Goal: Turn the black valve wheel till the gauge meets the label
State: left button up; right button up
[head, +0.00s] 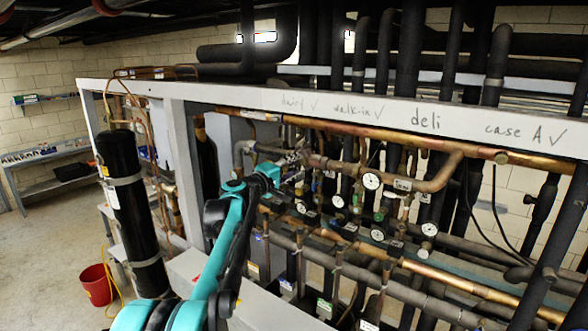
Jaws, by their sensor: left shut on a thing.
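My left gripper (292,160) reaches into the pipework of the rack and is shut at a valve on the upper pipes. The black valve wheel is too small and too covered by the gripper to make out clearly. Several round white gauges sit among the pipes to the right of the gripper, such as an upper gauge (371,181) and a lower right gauge (429,229). Their needles are too small to read. My right gripper is out of view.
A white beam (350,108) with handwriting crosses above the valves. Copper and black pipes crowd the space around the gripper. A black cylinder (128,205) stands at left, and a red bucket (98,284) is on the open floor.

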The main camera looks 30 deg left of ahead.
pick_arm(q)
jog(key=shift+n, duration=1.6)
jog(key=shift+b, duration=0.3)
jog(key=o, duration=1.2)
jog(key=shift+c, duration=0.2)
jog(key=shift+s, duration=0.15)
jog(key=s+a, duration=0.1)
jog(key=s, duration=1)
jog(key=shift+s, duration=0.35)
